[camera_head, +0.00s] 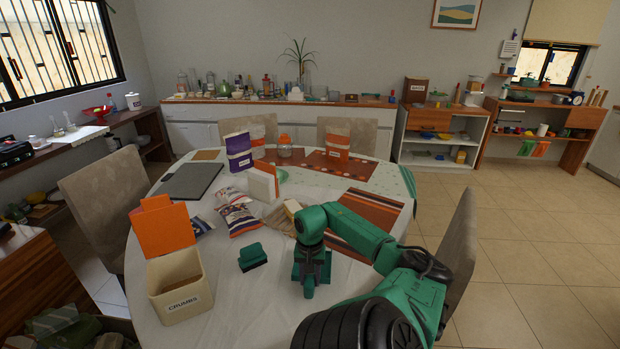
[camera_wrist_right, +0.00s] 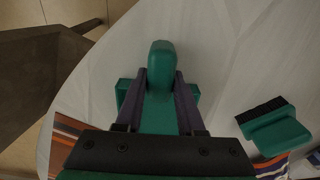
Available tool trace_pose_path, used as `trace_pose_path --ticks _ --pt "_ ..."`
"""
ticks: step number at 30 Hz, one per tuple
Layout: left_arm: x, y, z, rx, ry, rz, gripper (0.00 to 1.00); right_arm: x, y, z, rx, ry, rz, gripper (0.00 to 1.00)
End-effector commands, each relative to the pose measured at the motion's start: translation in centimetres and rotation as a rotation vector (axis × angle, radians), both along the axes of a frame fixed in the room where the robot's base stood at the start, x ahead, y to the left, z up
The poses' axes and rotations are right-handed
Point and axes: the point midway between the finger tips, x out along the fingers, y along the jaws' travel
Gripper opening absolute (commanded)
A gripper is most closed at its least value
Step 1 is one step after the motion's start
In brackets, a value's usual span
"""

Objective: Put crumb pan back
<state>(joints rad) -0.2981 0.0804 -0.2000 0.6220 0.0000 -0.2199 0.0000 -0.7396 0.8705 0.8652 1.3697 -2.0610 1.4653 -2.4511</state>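The green crumb pan (camera_head: 320,275) is at the table's near side, under my right wrist in the head view. In the right wrist view its rounded handle (camera_wrist_right: 161,58) fills the gap between the dark fingers of my right gripper (camera_wrist_right: 160,80), which look closed against its sides. The pan's body is partly hidden by the gripper, and I cannot tell whether it touches the tabletop. A green brush (camera_head: 252,257) with dark bristles lies to the left and also shows in the wrist view (camera_wrist_right: 275,130). My left gripper is not in view.
A cream bin labelled CRUMBS (camera_head: 181,290) with a raised orange lid (camera_head: 162,230) stands at the near left. Snack bags (camera_head: 238,219), a laptop (camera_head: 188,181) and boxes (camera_head: 239,152) crowd the table's middle. A chair (camera_head: 459,245) stands close at the right edge.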

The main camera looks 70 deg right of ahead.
Motion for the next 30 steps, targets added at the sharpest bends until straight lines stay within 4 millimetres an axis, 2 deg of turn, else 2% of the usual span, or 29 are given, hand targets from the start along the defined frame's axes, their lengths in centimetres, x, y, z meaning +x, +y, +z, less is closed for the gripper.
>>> trace_pose_path --ticks 1,2,10,14,17,27,30 --pt "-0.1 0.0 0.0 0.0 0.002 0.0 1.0 0.0 0.0 0.0 0.0 0.001 0.0 0.56" --pt "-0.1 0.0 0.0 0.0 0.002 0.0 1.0 0.0 0.0 0.0 0.0 0.001 0.0 0.67" --pt "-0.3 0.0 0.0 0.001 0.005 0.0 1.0 0.0 0.0 0.0 0.0 0.001 0.0 0.67" --pt "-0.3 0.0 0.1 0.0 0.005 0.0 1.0 0.0 0.0 0.7 -0.001 0.001 0.0 0.67" --pt "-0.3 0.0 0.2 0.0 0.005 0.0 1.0 0.0 -0.1 2.2 -0.003 0.001 0.001 0.67" --pt "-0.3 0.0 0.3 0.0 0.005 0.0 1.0 0.0 0.0 10.5 -0.002 0.0 0.0 0.67" --pt "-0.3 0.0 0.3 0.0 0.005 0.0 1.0 0.0 0.0 11.8 0.0 0.001 -0.001 0.67"
